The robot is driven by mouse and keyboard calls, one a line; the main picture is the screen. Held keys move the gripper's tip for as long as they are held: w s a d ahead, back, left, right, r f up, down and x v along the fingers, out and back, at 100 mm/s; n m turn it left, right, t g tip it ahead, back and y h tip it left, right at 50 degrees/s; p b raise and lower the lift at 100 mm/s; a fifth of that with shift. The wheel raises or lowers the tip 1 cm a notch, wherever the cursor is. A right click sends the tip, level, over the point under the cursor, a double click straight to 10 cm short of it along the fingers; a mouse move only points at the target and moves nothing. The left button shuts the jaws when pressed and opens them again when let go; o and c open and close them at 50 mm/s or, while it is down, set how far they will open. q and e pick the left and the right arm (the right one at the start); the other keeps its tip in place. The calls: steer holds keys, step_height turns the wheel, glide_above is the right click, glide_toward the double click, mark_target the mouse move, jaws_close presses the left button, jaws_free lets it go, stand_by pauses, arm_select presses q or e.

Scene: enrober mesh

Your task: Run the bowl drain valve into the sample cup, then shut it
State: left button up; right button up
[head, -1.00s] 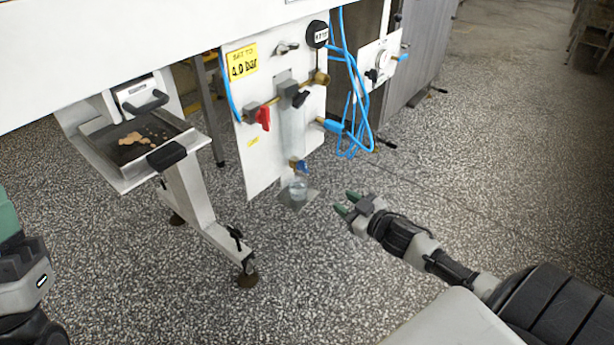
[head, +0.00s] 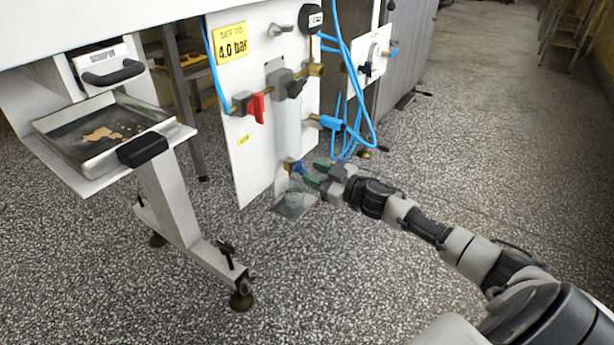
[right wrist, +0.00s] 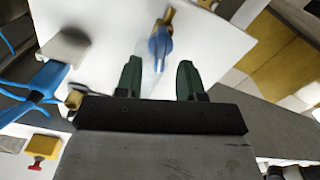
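The blue drain valve (head: 297,168) sits on a brass fitting under the clear filter bowl (head: 287,125) on the white panel. The clear sample cup (head: 294,199) stands below it on a small grey shelf, partly hidden by my right gripper. My right gripper (head: 315,175) is just right of the valve, with its green fingers apart and nothing held. In the right wrist view, the blue valve lever (right wrist: 160,47) lies just ahead of the gap between the open fingers (right wrist: 158,80). The cup cannot be made out there. My left gripper is out of view.
Blue hoses (head: 358,110) loop close behind my right gripper. A tray (head: 60,125) stands left. The floor in front is clear.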

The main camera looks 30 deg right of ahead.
mark_target(300, 168)
steer(key=shift+b+x, duration=0.35)
steer(key=shift+x, duration=1)
jaws_close()
